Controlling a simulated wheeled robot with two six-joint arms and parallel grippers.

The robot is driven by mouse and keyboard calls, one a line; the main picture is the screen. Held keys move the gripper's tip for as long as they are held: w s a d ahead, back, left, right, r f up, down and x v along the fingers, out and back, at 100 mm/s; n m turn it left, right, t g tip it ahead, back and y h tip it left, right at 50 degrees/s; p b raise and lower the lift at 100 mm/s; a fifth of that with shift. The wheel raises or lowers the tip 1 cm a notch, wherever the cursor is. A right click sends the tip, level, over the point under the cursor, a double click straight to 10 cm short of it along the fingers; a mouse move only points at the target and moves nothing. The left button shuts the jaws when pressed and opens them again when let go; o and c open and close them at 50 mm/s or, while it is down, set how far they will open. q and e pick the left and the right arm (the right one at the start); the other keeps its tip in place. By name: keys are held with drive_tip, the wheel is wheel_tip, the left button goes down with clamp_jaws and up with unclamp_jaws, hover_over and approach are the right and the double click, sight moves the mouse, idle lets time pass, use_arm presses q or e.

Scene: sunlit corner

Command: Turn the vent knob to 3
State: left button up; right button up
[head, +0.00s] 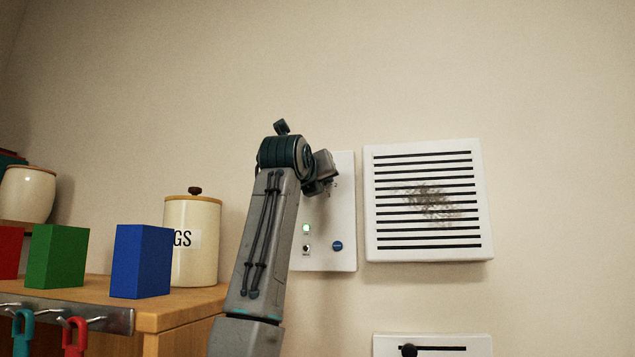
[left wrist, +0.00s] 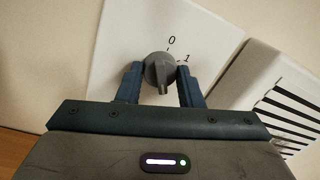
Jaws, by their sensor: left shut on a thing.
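The vent knob (left wrist: 160,72) is a grey round knob with a raised ridge, on a white panel (head: 340,235) on the wall. The left wrist view shows marks 0 and 1 beyond it; its other marks are hidden or too small to read. The ridge runs roughly toward the bottom of that view; which mark is set, I cannot tell. My left gripper (left wrist: 158,68) is shut on the knob, one dark finger on each side. In the head view my left gripper (head: 324,174) is at the panel's upper part and hides the knob. My right gripper is out of view.
A white slatted vent (head: 430,250) with a dark smudge is right of the panel. The panel also has a lit green light (head: 306,228), a small switch (head: 306,247) and a blue button (head: 337,246). Blocks and a lidded jar (head: 205,245) stand on a wooden shelf at left.

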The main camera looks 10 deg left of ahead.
use_arm(q)
drive_tip(key=shift+w+f, duration=0.1)
drive_tip(key=shift+f, duration=0.1)
drive_tip(key=o, duration=1)
drive_tip(key=shift+r, duration=0.1)
drive_tip(key=s+b, duration=0.2)
drive_tip(key=s, duration=0.1)
drive_tip(key=s+b, duration=0.2)
drive_tip(key=s, duration=0.2)
drive_tip(key=s+b, duration=0.1)
drive_tip(key=s, duration=0.3)
drive_tip(key=shift+a+f+b, duration=0.2)
drive_tip(key=shift+a+b, duration=0.1)
drive_tip(key=shift+b, duration=0.1)
drive_tip(key=shift+w, duration=0.1)
